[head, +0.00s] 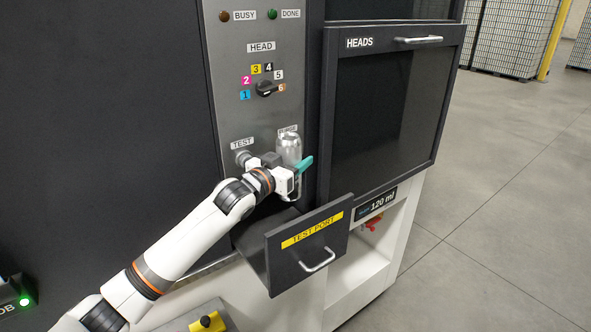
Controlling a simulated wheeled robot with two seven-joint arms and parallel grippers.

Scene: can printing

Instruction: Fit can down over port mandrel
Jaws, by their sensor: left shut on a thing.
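My left gripper (299,176) is shut on a silver can (289,150). It holds the can upright above the open drawer labelled TEST PORT (308,243), in front of the machine's control panel. The teal fingertip shows at the can's right side. The port mandrel cannot be made out; my gripper, my arm and the drawer's front block the view into the drawer. My right gripper is not in view.
The control panel (228,107) with its HEAD dial (265,88) and TEST knob (243,157) stands close behind the can. The dark HEADS door (388,120) is shut on the right. Open floor (510,200) lies farther right.

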